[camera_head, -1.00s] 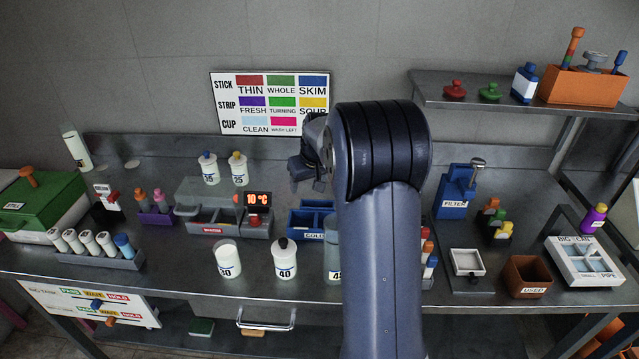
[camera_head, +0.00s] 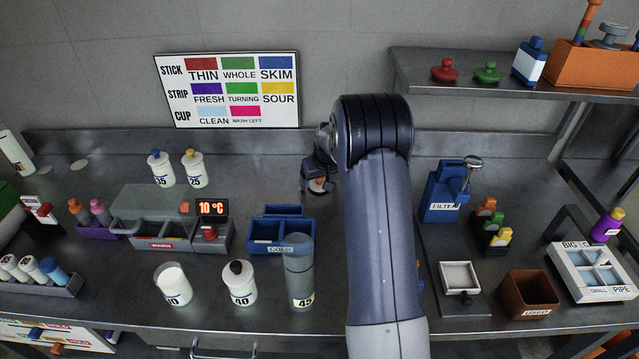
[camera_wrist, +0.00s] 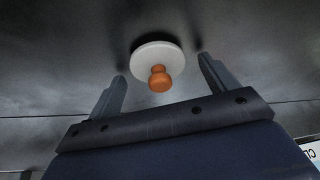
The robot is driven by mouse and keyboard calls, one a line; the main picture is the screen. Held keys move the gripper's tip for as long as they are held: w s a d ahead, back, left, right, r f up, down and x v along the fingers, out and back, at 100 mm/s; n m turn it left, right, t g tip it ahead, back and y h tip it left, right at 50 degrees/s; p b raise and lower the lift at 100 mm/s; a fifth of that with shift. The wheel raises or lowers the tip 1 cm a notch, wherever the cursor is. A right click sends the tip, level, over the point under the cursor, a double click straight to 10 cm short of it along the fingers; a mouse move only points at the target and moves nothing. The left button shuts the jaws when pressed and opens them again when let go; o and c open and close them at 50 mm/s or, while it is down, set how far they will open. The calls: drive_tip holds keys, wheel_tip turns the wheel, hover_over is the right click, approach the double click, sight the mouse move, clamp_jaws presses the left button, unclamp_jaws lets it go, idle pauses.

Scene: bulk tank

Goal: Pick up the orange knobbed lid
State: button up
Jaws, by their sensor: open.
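The orange knobbed lid is a white disc with an orange knob; in the wrist view its knob (camera_wrist: 160,79) points toward the camera and the disc (camera_wrist: 148,57) lies behind it against the grey steel surface. In the head view the lid (camera_head: 319,186) shows small, just below my gripper (camera_head: 318,176) and partly hidden by it. In the wrist view my gripper (camera_wrist: 161,68) is open, with one finger on each side of the lid. There are visible gaps between both fingers and the lid.
A blue compartment box (camera_head: 266,232) stands just in front of the lid, with a grey cup (camera_head: 299,275) nearer still. White bottles (camera_head: 194,170) stand left on the bench. The blue filter holder (camera_head: 443,196) is right of my arm. A shelf (camera_head: 440,93) overhangs at the back right.

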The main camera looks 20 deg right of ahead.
drive_tip(key=shift+c, duration=0.3)
drive_tip(key=c, duration=1)
